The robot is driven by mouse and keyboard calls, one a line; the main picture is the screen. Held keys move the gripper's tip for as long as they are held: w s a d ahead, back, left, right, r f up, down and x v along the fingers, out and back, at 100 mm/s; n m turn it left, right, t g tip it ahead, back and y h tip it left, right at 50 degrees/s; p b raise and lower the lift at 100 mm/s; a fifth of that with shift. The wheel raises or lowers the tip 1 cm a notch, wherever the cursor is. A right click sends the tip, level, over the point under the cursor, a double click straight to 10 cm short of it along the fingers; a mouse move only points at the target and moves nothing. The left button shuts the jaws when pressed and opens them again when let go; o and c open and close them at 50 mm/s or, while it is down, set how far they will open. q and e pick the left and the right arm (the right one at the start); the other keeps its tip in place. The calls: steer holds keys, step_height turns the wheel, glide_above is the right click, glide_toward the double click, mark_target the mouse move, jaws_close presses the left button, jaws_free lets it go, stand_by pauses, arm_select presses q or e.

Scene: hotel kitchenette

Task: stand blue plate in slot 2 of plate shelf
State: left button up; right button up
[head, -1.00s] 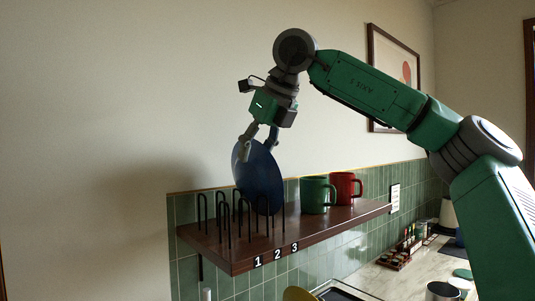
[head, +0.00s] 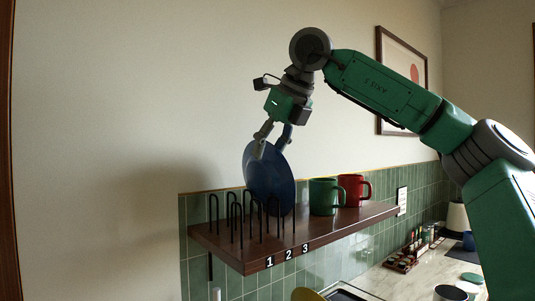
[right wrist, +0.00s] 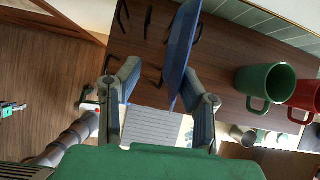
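The blue plate (head: 269,180) stands on edge, slightly tilted, at the wire rack (head: 238,220) on the plate shelf (head: 225,249). Its lower edge is at or close to the board among the right-hand wires. The wires overlap it, so I cannot tell for certain which slot it is in. Labels 1, 2 and 3 are on the shelf's front edge. My right gripper (head: 272,140) is above with its fingers either side of the plate's top. In the right wrist view the plate (right wrist: 180,50) is close to the right finger, with a clear gap to the left finger.
A green mug (head: 324,197) and a red mug (head: 352,189) stand on the shelf right of the plate. A framed picture (head: 402,75) hangs behind my right arm. Below is a counter with a spice rack (head: 405,260). The wall left of the shelf is bare.

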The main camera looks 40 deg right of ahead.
steer(key=v, duration=1.1)
steer(key=shift+d+r, duration=0.1)
stand_by(0.4)
